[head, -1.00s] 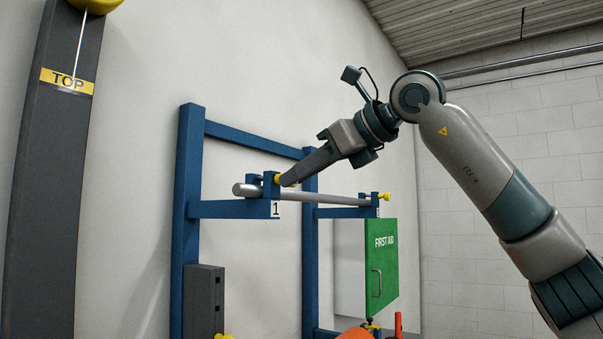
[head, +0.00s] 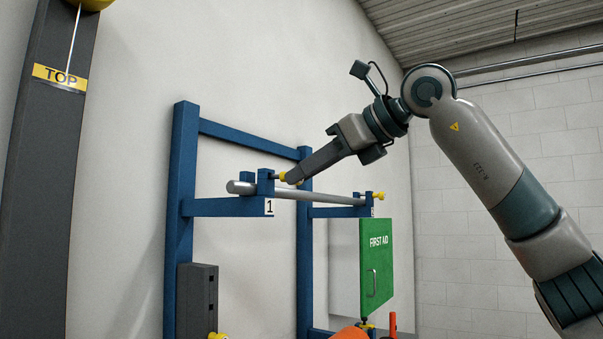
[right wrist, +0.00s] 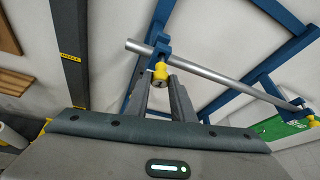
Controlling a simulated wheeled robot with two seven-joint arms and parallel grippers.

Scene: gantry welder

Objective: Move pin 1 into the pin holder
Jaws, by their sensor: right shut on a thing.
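Pin 1 shows as a yellow knob (head: 283,176) just right of the blue upright of bracket 1 (head: 225,207). In the right wrist view the knob (right wrist: 160,71) sits between the fingertips. My right gripper (head: 293,178) is shut on it. The pin's shaft is mostly hidden, so I cannot tell how much of it is in the bracket. A dark grey block (head: 197,298) with square holes on its side is fixed to the left blue post; it looks like the pin holder. My left gripper is not in view.
A grey bar (head: 325,196) rests across both brackets, close to my right gripper. A second yellow pin (head: 379,196) is at the far bracket. A green first aid cabinet (head: 374,265) is below it. A dark column (head: 48,180) marked TOP stands at left.

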